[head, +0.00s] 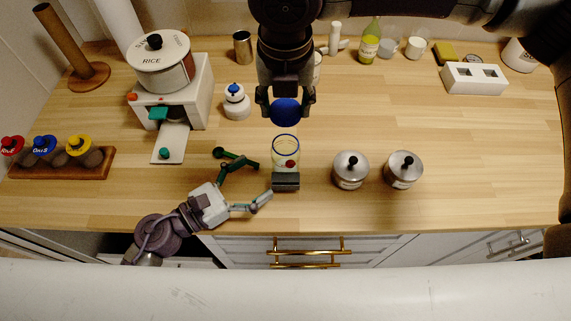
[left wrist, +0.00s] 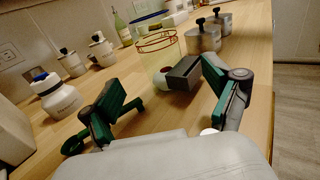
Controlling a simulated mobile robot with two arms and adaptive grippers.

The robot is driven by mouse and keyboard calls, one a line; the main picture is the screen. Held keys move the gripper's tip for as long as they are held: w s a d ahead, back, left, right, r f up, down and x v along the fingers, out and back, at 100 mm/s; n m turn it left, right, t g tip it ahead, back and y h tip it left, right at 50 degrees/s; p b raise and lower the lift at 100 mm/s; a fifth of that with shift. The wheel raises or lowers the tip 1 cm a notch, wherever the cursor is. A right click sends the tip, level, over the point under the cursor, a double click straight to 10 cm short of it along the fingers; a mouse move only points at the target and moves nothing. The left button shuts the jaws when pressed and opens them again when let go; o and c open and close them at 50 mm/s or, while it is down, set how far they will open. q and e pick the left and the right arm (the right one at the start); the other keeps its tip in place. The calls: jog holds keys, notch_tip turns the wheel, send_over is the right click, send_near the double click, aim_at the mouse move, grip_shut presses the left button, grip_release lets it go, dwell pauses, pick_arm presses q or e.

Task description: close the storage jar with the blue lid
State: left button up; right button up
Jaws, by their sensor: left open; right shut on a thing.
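In the left wrist view the block (left wrist: 183,72) lies ahead between the fingers, not gripped.
Two metal canisters (head: 350,170) (head: 403,169) stand right of the jar. A white bottle (head: 236,102) and a rice dispenser (head: 160,65) stand to the left. A wooden rack (head: 60,166) with coloured-lid jars is far left. The counter (head: 490,150) is clear at right.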

pick_arm(q)
jog(key=x, duration=0.7)
jog(key=shift+w+d, duration=0.1)
jog(key=shift+d, duration=0.1)
grip_shut()
pick_arm(e)
send_over(286, 134)
jog(key=s, duration=0.2)
jog(key=shift+s+f, duration=0.1)
jog(key=shift+f, duration=2.4)
jog(key=shift+f, duration=0.9)
jog(key=shift+f, duration=0.55)
